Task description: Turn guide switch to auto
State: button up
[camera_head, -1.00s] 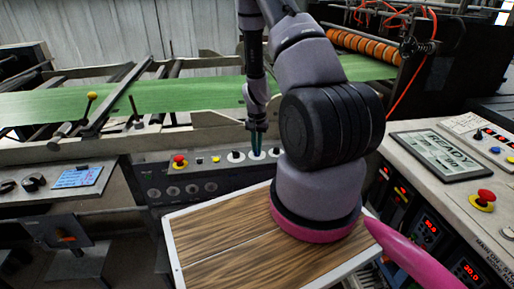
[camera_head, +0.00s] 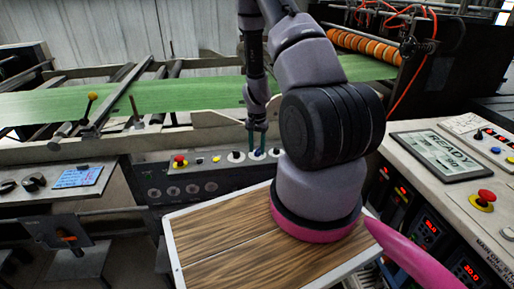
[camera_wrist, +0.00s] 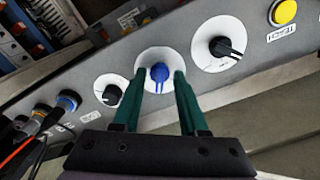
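A blue knob (camera_wrist: 159,73) on a round white dial (camera_wrist: 155,58) sits between my gripper's two green fingers in the wrist view. My gripper (camera_wrist: 160,78) is open, with one finger on each side of the knob and small gaps visible. The knob's blue pointer is aimed toward the bottom of that view. Black knobs on white dials stand on both sides, a larger one (camera_wrist: 227,47) at right and a smaller one (camera_wrist: 111,92) at left. In the head view my gripper (camera_head: 257,147) is at the grey control panel (camera_head: 160,205). Which dial is the guide switch cannot be read.
A yellow button (camera_wrist: 286,12) is beyond the right dial. A red emergency button (camera_head: 180,160) is on the panel's left. A wooden board (camera_head: 215,243) lies in front of the panel. A console with a READY screen (camera_head: 440,153) stands at right. Green sheet (camera_head: 190,98) runs behind.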

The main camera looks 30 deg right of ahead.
notch_tip(320, 180, up, 11)
dwell(0.5)
dwell(0.4)
notch_tip(320, 180, up, 11)
jog(key=t+y, duration=0.1)
jog(key=t, duration=0.1)
send_over(257, 150)
jog(key=a, duration=0.4)
jog(key=s+a+r+n+t, duration=0.1)
jog(key=s+a+r+n, duration=0.2)
jog(key=r, duration=0.8)
jog(key=s+a+r+n+t, duration=0.1)
jog(key=s+a+r+t, duration=0.1)
jog(key=s+r, duration=0.5)
jog(key=s+a+r+n+t+y, duration=0.1)
jog(key=s+a+r, duration=0.3)
jog(key=s+r, duration=0.4)
jog(key=shift+s+r+t, duration=0.2)
jog(key=shift+s+t, duration=0.4)
jog(key=shift+s, duration=0.3)
